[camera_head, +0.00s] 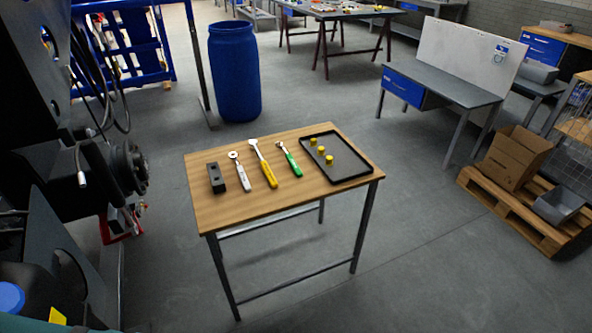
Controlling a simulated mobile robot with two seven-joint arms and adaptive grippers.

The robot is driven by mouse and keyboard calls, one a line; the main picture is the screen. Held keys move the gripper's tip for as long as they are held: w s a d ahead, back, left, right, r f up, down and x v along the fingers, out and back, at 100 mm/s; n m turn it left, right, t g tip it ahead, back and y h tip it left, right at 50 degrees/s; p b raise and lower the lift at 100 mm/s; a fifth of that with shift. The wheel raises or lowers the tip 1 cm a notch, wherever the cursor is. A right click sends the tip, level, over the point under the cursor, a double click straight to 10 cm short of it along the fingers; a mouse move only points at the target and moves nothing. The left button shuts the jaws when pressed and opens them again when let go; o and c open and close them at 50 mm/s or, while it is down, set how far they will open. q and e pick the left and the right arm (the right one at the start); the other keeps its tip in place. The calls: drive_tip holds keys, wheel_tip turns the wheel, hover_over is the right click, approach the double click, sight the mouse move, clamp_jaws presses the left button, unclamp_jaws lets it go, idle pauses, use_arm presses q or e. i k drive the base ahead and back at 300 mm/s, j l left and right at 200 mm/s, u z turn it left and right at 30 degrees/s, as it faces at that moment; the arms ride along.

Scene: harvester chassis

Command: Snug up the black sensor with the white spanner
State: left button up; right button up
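The white spanner (240,171) lies on the wooden table (235,209), its ring-like head toward the back. It is between a black block (216,178) on its left and a yellow-handled spanner (264,164) on its right. I cannot tell for certain which part is the black sensor. A dark round part (131,169) sticks out from the black machine chassis (40,150) at the left. A cable with a pale tip (82,178) hangs near it. Neither of my grippers is in view.
A green-handled spanner (290,160) and a black tray (350,178) with yellow caps (329,160) are also on the table. A blue barrel (234,72) stands behind. A grey workbench (445,84) and a pallet (510,211) with boxes are right. The front floor is clear.

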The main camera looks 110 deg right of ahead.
sight(244, 180)
drive_tip(key=z, duration=1.65)
